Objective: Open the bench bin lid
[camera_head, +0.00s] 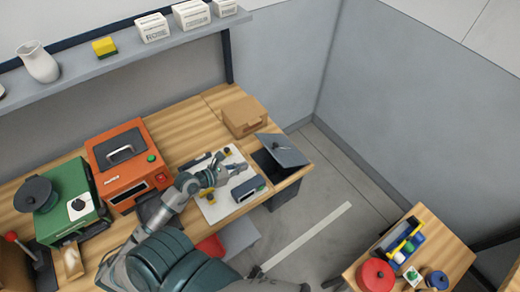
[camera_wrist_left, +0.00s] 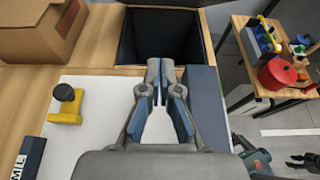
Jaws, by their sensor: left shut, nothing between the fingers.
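The bench bin (camera_head: 264,163) is set into the right end of the wooden bench. Its grey lid (camera_head: 285,152), with a small dark knob, stands raised and tilted, and the dark opening shows beside it. In the left wrist view the open bin (camera_wrist_left: 160,38) shows its black inside, with a strip of the lid at the top edge. My left gripper (camera_head: 243,168) is shut and empty, just short of the bin's near edge and apart from the lid. Its fingertips (camera_wrist_left: 160,72) show below the opening. My right gripper (camera_head: 257,271) is low, away from the bench; its fingers are unclear.
A cardboard box (camera_head: 244,117) stands behind the bin. A white board (camera_head: 212,208) with yellow-and-black pieces and a blue-grey block (camera_head: 248,189) lies under my left arm. An orange machine (camera_head: 128,163) stands left. A side table (camera_head: 448,252) with a red pot is at right.

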